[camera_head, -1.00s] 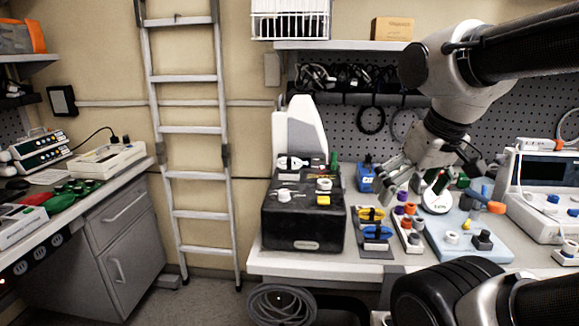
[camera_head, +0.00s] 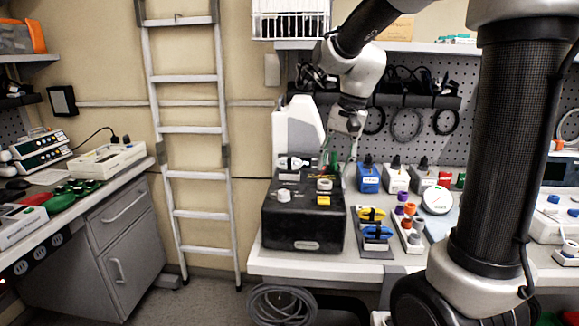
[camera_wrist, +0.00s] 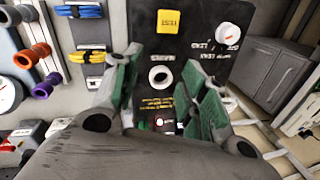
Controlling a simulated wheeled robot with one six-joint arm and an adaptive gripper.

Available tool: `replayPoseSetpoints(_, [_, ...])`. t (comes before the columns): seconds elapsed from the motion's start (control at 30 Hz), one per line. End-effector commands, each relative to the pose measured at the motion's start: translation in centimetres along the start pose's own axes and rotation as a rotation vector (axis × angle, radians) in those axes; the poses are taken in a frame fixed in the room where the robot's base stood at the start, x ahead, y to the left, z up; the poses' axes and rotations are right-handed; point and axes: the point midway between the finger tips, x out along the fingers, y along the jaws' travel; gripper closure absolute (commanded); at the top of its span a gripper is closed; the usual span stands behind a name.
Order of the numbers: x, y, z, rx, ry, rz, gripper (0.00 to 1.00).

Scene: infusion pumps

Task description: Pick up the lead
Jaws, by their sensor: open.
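My gripper (camera_head: 352,150) is open above the back right of a black box (camera_head: 305,235). In the wrist view my gripper (camera_wrist: 172,78) has green-padded fingers apart, with nothing visibly held. The box's white ring-shaped fitting (camera_wrist: 161,77) shows between them, farther down; it is also in the head view (camera_head: 324,184). A small white and red part (camera_wrist: 159,124) lies lower between the fingers, partly hidden. A yellow coiled lead (camera_head: 372,213) and a blue coiled lead (camera_head: 377,232) sit on holders right of the box. I cannot tell which lead the task names.
The box also carries a yellow button (camera_head: 323,200) and a white knob (camera_head: 284,196). A blue block (camera_head: 368,178) and a round white dial (camera_head: 437,200) are to the right. Dark cables hang on the pegboard (camera_head: 400,155).

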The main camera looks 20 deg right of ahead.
Motion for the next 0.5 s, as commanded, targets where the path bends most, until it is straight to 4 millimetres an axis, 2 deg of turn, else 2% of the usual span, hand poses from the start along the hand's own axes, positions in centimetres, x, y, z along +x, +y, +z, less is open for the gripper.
replayPoseSetpoints(0.03, [0.7,-2.1,-1.7,0.136,-0.024,-0.014,0.57])
replayPoseSetpoints(0.17, [1.1,-6.7,-4.7,0.529,-0.074,-0.064,0.57])
replayPoseSetpoints(0.3, [-0.8,-10.2,-6.2,0.904,-0.118,-0.125,0.57])
replayPoseSetpoints(0.4, [-1.8,-11.3,-6.3,1.111,-0.151,-0.141,0.57])
replayPoseSetpoints(0.5, [-1.7,-11.3,-6.0,1.254,-0.175,-0.126,0.57])
